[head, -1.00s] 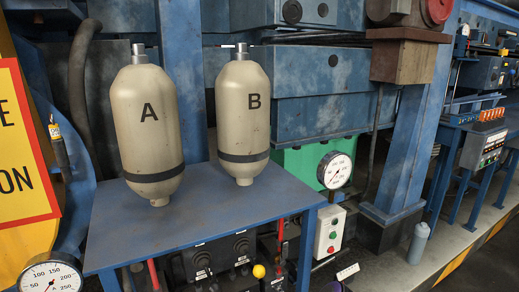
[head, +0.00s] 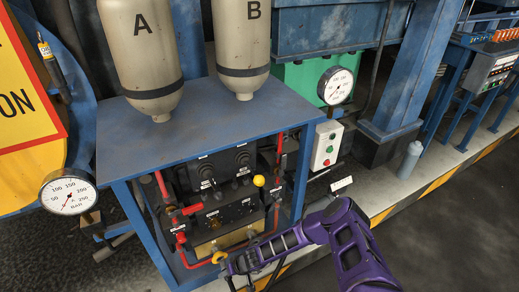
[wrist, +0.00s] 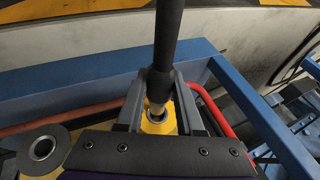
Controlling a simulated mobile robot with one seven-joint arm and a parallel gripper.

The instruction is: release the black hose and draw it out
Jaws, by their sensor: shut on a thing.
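The black hose (wrist: 168,35) runs down the middle of the wrist view to a thicker black sleeve (wrist: 160,85) and a short brass-coloured tip. The tip is at the mouth of a round metal port (wrist: 157,117) on a yellow block; I cannot tell how deep it sits. My gripper (wrist: 158,92) is shut on the hose's sleeve, one grey finger on each side. In the head view my purple arm reaches in from the lower right, with my gripper (head: 228,262) low at the front of the blue stand (head: 200,100). The hose is hard to make out there.
An empty round port (wrist: 42,148) with a dark collar is to the left in the wrist view. A red pipe (wrist: 210,108) and a blue frame bar (wrist: 262,120) are close on the right. Black valve units (head: 225,170) and a yellow knob (head: 258,181) are inside the stand.

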